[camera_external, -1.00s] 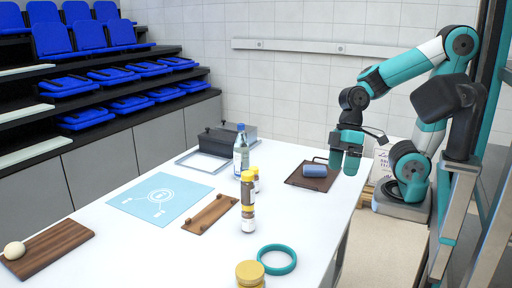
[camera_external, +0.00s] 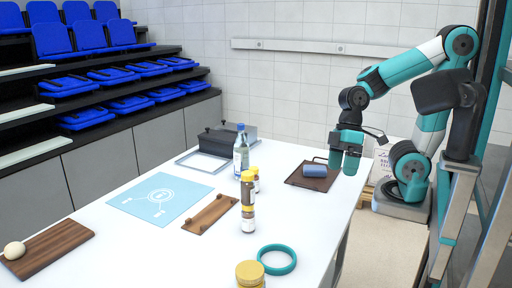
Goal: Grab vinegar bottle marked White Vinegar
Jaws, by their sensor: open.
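A clear bottle with a blue cap and a pale label (camera_external: 241,152) stands upright on the white table, towards the back. It looks like the vinegar bottle, but its label is too small to read. My gripper (camera_external: 346,164) hangs fingers down above the right end of the table, open and empty. It is well to the right of the bottle, with a dark board and a blue roll between them.
Jars with yellow lids (camera_external: 248,190) stand in front of the bottle. A grey metal box (camera_external: 222,143) stands behind it. A blue roll (camera_external: 314,171) lies on a dark board (camera_external: 325,183). A teal ring (camera_external: 277,269), a brown wooden rack (camera_external: 205,218) and a light blue mat (camera_external: 135,205) lie nearby.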

